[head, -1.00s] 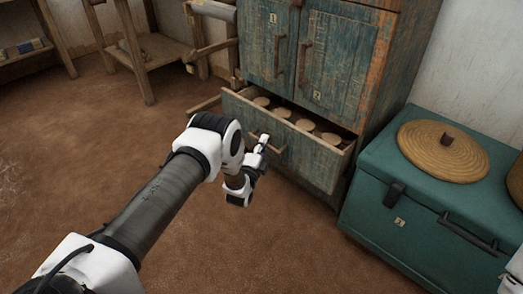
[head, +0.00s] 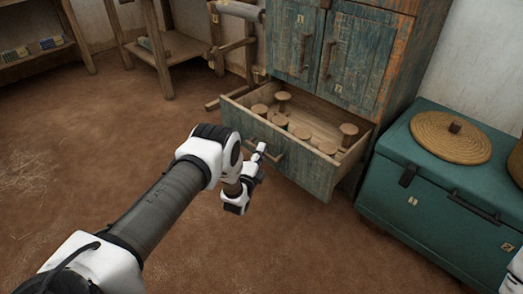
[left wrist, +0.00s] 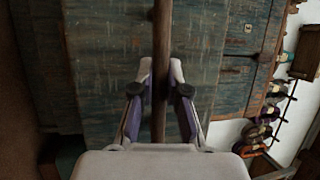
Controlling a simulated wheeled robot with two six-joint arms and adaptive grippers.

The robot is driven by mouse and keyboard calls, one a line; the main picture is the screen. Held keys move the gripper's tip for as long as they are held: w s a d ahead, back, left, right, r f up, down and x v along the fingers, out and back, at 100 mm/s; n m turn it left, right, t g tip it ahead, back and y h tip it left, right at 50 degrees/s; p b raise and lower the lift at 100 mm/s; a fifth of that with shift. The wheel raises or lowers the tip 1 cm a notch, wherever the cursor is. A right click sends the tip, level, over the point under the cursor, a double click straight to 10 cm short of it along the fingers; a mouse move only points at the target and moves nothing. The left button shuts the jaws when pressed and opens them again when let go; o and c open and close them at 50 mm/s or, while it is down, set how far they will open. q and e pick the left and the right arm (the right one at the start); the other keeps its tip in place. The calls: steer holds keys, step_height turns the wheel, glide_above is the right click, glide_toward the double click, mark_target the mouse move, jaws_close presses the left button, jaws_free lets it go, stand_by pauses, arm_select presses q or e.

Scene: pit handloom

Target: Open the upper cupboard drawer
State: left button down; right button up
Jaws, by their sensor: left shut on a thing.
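The cupboard (head: 370,55) has worn blue-green doors above a wide drawer (head: 302,170). The drawer is pulled well out from the cupboard, and several wooden spools stand and lie inside it. My left gripper (head: 262,152) is at the drawer's front, shut on its bar handle (head: 277,154). In the left wrist view the brown handle (left wrist: 161,50) runs between the two fingers of my left gripper (left wrist: 162,88), with the blue-green drawer front behind. The fingers hide part of the handle in the head view.
A teal chest (head: 425,205) with a round woven lid (head: 450,137) on top stands right of the drawer. A wooden stand (head: 165,48) is at the back left.

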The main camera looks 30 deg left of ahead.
arm_select(q)
steer(key=c, duration=1.2)
jaws_free()
steer(key=shift+o, duration=0.2)
steer(key=v, duration=1.2)
